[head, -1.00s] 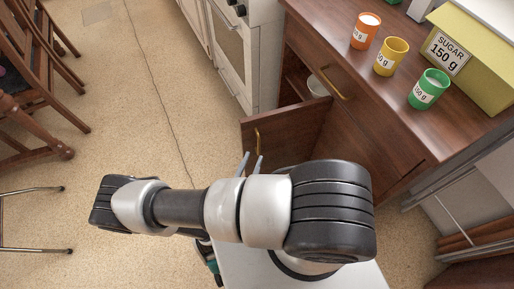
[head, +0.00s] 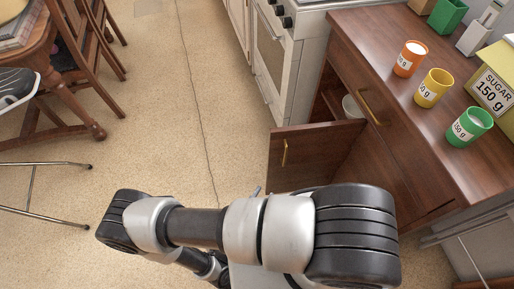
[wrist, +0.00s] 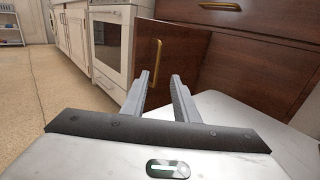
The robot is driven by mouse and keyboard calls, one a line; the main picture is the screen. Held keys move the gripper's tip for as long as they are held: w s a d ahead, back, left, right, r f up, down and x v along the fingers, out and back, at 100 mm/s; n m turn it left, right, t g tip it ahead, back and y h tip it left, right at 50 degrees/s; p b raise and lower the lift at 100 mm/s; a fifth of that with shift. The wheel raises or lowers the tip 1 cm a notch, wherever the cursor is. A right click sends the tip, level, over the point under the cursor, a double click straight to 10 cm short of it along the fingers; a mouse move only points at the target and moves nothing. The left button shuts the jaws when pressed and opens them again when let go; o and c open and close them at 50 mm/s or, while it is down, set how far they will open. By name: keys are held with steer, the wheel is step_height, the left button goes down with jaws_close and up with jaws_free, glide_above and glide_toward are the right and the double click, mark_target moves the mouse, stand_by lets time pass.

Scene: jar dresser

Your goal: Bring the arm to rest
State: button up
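My arm (head: 250,228) is folded across the lower part of the head view, above the floor in front of the dresser. My gripper (wrist: 160,82) shows in the wrist view with its two grey fingers apart and nothing between them. In the head view only a small fingertip shows above the arm; the rest of the gripper is hidden behind it. The fingers point toward the dresser's open door (wrist: 180,58), which shows beyond them. Whether the gripper is clear of that door by much is hard to tell.
The wooden dresser (head: 372,52) carries orange (head: 410,60), yellow (head: 433,89) and green (head: 468,127) jars and a sugar box (head: 492,88). Its open door (head: 305,158) sticks out; a white bowl (head: 351,107) sits inside. A stove (head: 285,65) stands beside it. Floor is clear at left centre.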

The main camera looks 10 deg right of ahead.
steer(key=w+r+m+g+y, duration=0.1)
steer(key=w+r+m+g, duration=0.2)
steer(key=r+m+g, duration=0.7)
steer(key=w+r+m+g, duration=0.4)
steer(key=r+m, duration=0.3)
steer(key=r, duration=0.8)
steer(key=s+d+r+m+t+y, duration=0.2)
steer(key=r+m+y, duration=0.2)
steer(key=r, duration=0.4)
steer(key=s+d+r+m+t+y, duration=0.1)
steer(key=d+r+m+t+y, duration=0.15)
steer(key=r, duration=0.45)
steer(key=s+d+r+m+t+y, duration=0.1)
steer(key=s+d+r+m+y, duration=0.1)
steer(key=r+m+y, duration=0.45)
step_height(320, 180, up, 23)
steer(key=n+h+p, duration=0.1)
steer(key=h+p, duration=0.1)
steer(key=p, duration=1.9)
steer(key=shift+n, duration=0.4)
steer(key=shift+w+d, duration=0.1)
steer(key=shift+d, duration=0.1)
